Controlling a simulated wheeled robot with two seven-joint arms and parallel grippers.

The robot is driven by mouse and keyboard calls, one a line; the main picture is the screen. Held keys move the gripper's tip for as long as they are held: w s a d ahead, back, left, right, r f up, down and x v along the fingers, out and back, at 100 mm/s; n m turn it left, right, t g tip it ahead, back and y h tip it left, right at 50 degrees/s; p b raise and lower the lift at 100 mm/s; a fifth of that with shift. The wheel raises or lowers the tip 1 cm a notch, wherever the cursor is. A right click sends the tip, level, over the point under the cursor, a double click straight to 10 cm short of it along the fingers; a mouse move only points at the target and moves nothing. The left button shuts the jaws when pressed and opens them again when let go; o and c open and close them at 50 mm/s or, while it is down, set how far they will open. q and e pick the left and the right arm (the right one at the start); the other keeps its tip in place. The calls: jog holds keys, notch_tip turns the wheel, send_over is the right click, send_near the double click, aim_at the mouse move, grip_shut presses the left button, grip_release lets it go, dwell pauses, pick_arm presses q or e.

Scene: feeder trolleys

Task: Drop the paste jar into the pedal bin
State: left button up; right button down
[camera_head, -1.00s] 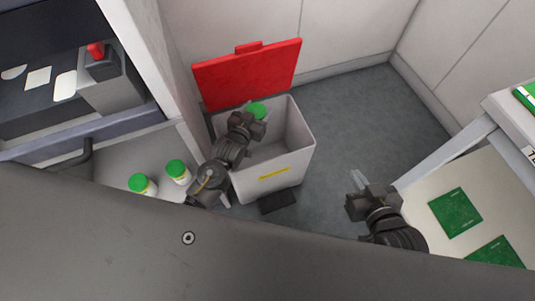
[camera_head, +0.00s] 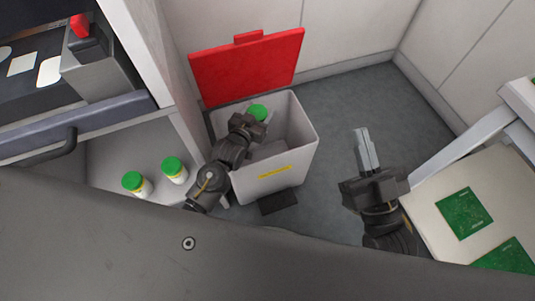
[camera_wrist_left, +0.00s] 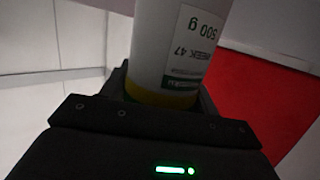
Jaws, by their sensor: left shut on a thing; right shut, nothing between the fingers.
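The paste jar (camera_head: 257,113) has a green lid, which shows in the head view just beyond my left gripper (camera_head: 251,122). In the left wrist view the white jar body (camera_wrist_left: 178,45) fills the top middle, with a label and a yellow band. My left gripper is shut on the jar and holds it over the opening of the pedal bin. The pedal bin (camera_head: 275,183) is a light grey box with a yellow strip and a black pedal. Its red lid (camera_head: 246,68) stands open at the back. My right gripper (camera_head: 364,145) is shut and empty, right of the bin.
Two more green-lidded jars (camera_head: 174,170) (camera_head: 136,184) stand on a grey shelf at the left. A trolley at the right holds green circuit boards (camera_head: 463,213). A white panel edge (camera_head: 168,70) rises left of the bin. The floor (camera_head: 353,100) right of the bin is clear.

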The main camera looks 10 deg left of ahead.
pick_arm(q)
jog(key=shift+f+b, duration=0.4)
jog(key=shift+f, duration=0.3)
pick_arm(e)
jog(key=shift+s+d+r+m+t, duration=0.15)
jog(key=shift+s+d+r+t, duration=0.1)
jog(key=shift+d+r+t, duration=0.55)
jog(key=shift+s+d+r+m+t, duration=0.2)
jog(key=shift+d+r+t, duration=0.25)
jog(key=shift+t, duration=0.55)
pick_arm(q)
jog(key=o, duration=1.4)
jog(key=shift+o, duration=0.4)
jog(key=shift+f, duration=0.15)
